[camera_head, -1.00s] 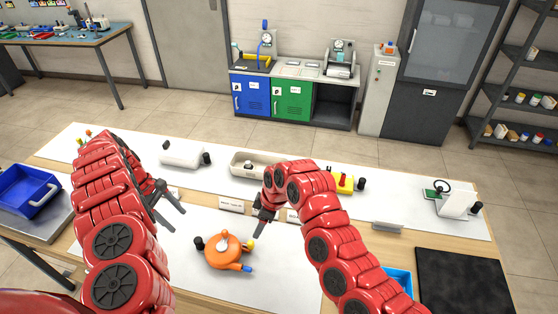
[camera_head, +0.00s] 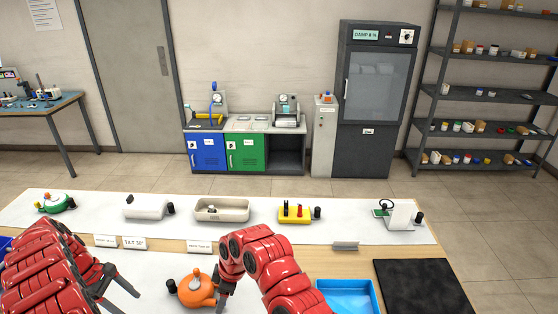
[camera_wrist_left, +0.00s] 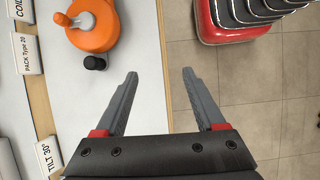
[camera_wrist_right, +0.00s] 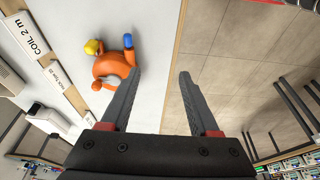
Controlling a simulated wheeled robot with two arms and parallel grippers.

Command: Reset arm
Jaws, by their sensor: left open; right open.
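My left gripper (camera_head: 118,287) is open and empty over the front left of the table; its spread jaws (camera_wrist_left: 160,95) show in the left wrist view. My right gripper (camera_head: 222,292) is close to the right side of the orange round device (camera_head: 196,290) in the head view. Its jaws (camera_wrist_right: 160,95) are open with nothing between them in the right wrist view. The orange device also shows in the left wrist view (camera_wrist_left: 92,35) and the right wrist view (camera_wrist_right: 108,66), lying on the white table top, outside both pairs of jaws.
Along the table's back stand a green device (camera_head: 55,203), a white device (camera_head: 146,207), a beige tray (camera_head: 240,212), a yellow block (camera_head: 295,214) and a white stand (camera_head: 402,216). A blue bin (camera_head: 346,290) and a black mat (camera_head: 425,283) are at the front right.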

